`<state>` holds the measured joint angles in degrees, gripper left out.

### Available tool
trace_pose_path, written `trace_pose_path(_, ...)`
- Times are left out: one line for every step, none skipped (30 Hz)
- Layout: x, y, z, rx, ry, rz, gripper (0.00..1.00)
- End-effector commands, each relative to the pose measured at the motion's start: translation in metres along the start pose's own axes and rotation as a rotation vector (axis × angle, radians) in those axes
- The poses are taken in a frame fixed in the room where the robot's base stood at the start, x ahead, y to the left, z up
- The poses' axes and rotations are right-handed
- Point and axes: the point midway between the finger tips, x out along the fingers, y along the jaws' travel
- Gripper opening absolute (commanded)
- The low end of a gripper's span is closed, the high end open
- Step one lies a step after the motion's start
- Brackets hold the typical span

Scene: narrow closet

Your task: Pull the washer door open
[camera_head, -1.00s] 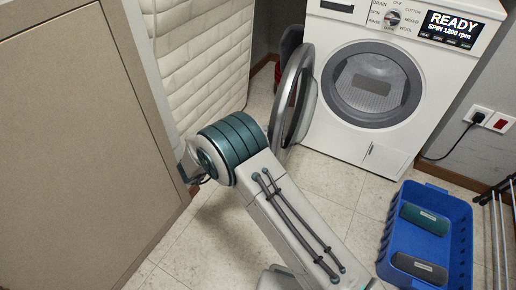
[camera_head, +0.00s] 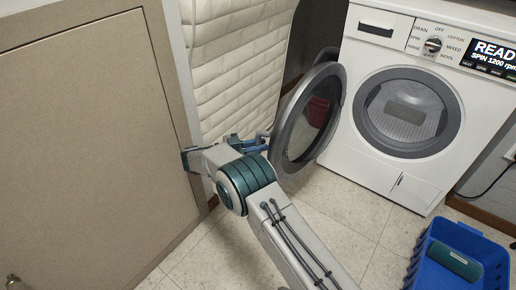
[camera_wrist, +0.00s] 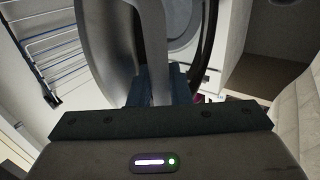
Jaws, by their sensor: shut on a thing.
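The white washer (camera_head: 420,110) stands at the back right in the head view, its round drum opening (camera_head: 408,112) uncovered. The washer door (camera_head: 308,118), a grey ring with dark glass, stands swung wide open on the left of the opening. My gripper (camera_head: 262,143) is at the door's outer left edge, partly hidden by the door and my arm. In the wrist view, my gripper's dark fingers (camera_wrist: 158,88) are shut on the pale curved door handle (camera_wrist: 156,50). The door ring (camera_wrist: 108,45) shows just beyond it.
A blue crate (camera_head: 440,240) with a dark green item (camera_head: 455,258) sits on the floor at right. A beige panel (camera_head: 90,130) and a padded white mattress-like thing (camera_head: 240,65) bound the left. A drying rack (camera_wrist: 45,40) shows in the wrist view.

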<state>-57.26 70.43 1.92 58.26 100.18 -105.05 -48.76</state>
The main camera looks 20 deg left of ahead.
Motion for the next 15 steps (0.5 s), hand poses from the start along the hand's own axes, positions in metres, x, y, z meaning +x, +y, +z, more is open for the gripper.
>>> trace_pose_path(0.0031, -0.001, 0.0001, 0.001, 0.003, 0.005, 0.0)
trace_pose_path(0.0032, -0.0012, -0.0001, 0.001, 0.003, 0.006, 0.0)
trace_pose_path(0.0034, -0.0014, -0.0002, 0.001, 0.003, 0.007, 0.0)
trace_pose_path(0.0034, -0.0015, -0.0003, 0.001, 0.003, 0.007, 0.0)
trace_pose_path(0.0035, -0.0015, -0.0003, 0.001, 0.003, 0.008, 0.0)
trace_pose_path(0.0036, -0.0016, -0.0004, 0.001, 0.003, 0.008, 0.0)
trace_pose_path(0.0037, -0.0016, -0.0004, 0.001, 0.003, 0.008, 0.0)
trace_pose_path(0.0037, -0.0016, -0.0004, 0.001, 0.003, 0.008, 0.0)
trace_pose_path(0.0038, -0.0016, -0.0005, 0.001, 0.003, 0.008, 0.0)
trace_pose_path(0.0039, -0.0016, -0.0005, 0.001, 0.003, 0.008, 0.0)
trace_pose_path(0.0039, -0.0016, -0.0005, 0.001, 0.003, 0.008, 0.0)
trace_pose_path(0.004, -0.0016, -0.0005, 0.001, 0.004, 0.008, 0.0)
trace_pose_path(0.0041, -0.0016, -0.0005, 0.001, 0.004, 0.008, 0.0)
trace_pose_path(0.0041, -0.0016, -0.0005, 0.001, 0.004, 0.008, 0.2)
trace_pose_path(0.0039, -0.0015, -0.0005, 0.001, 0.004, 0.008, 0.31)
